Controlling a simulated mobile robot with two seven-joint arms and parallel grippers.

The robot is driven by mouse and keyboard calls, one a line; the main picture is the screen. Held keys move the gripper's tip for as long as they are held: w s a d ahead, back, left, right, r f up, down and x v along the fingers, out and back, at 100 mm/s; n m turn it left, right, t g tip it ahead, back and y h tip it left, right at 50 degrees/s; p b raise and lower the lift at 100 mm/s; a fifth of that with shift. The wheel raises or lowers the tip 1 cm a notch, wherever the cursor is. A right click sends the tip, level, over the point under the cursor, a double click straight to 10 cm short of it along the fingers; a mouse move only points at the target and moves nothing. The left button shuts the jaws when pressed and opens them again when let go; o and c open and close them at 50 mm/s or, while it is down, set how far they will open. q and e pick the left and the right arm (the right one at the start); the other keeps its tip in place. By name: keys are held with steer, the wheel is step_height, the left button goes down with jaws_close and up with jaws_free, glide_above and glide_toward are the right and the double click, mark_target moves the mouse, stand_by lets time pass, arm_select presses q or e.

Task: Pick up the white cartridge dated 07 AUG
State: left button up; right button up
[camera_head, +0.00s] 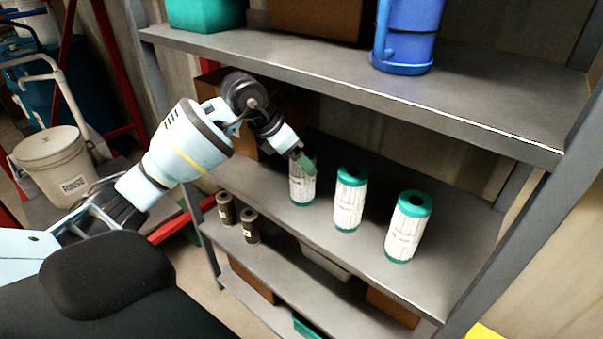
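Three white pleated cartridges with green end caps stand upright in a row on the middle shelf: a left one (302,188), a middle one (349,204) and a right one (405,232). Their labels are too small to read, so I cannot tell which is dated 07 AUG. My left gripper (301,157) is at the top of the left cartridge and hides part of its green cap. I cannot see whether its fingers are closed on the cap. My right gripper is out of view.
Two brown cylinders (250,226) stand left of the cartridges. The upper shelf (480,105) overhangs them and carries a blue container (407,35) and a green bin (205,14). A shelf post (520,235) stands at right. A RINSE bucket (55,165) is at left.

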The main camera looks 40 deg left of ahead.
arm_select(q)
steer(key=shift+f, duration=0.25)
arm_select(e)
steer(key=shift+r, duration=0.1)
arm_select(q)
steer(key=shift+c, duration=0.4)
steer(key=c, duration=1.4)
steer(key=shift+r, duration=0.1)
